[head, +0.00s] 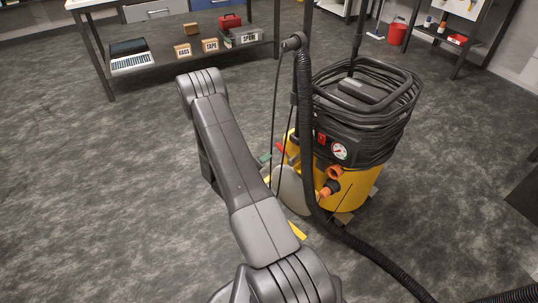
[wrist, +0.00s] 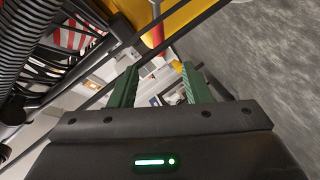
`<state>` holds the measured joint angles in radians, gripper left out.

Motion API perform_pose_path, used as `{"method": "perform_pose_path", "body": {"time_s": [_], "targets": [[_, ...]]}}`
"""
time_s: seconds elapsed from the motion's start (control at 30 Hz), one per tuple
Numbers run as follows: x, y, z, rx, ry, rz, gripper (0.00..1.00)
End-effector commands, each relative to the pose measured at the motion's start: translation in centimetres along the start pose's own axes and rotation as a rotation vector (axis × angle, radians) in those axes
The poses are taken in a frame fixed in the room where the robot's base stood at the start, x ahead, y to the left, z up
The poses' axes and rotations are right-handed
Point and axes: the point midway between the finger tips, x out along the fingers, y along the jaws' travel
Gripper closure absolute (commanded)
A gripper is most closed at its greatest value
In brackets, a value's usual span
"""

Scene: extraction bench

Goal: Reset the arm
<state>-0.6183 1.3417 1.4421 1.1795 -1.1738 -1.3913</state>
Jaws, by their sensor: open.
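My gripper (wrist: 160,78) shows in the wrist view with its two green fingers apart and nothing between them. In the head view my grey arm (head: 232,165) reaches up and away from the bottom, then bends at its far joint. The gripper cannot be made out clearly there; the arm's end is largely hidden. A yellow and black extraction machine (head: 347,175) stands on the floor just right of my arm. It has a round gauge, orange fittings and coiled black hose or cable on top. In the wrist view its yellow side (wrist: 190,12) is close beyond the fingers.
A black ribbed hose (head: 306,130) hangs in front of the machine and runs along the floor to the lower right. The left floor is clear.

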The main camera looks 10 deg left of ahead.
Motion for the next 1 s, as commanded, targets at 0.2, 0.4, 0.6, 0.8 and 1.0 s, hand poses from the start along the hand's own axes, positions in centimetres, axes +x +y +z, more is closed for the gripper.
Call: {"method": "perform_pose_path", "body": {"time_s": [0.2, 0.4, 0.6, 0.8, 1.0], "targets": [[-0.7, 0.0, 0.0, 0.001, 0.0, 0.0, 0.56], [-0.6, 0.0, 0.0, 0.001, 0.0, 0.0, 0.56], [0.6, -0.1, 0.1, 0.002, -0.002, 0.002, 0.56], [4.2, -0.1, 0.2, 0.004, -0.003, 0.004, 0.56], [8.2, -0.1, 0.2, 0.005, -0.002, 0.003, 0.56]]}}
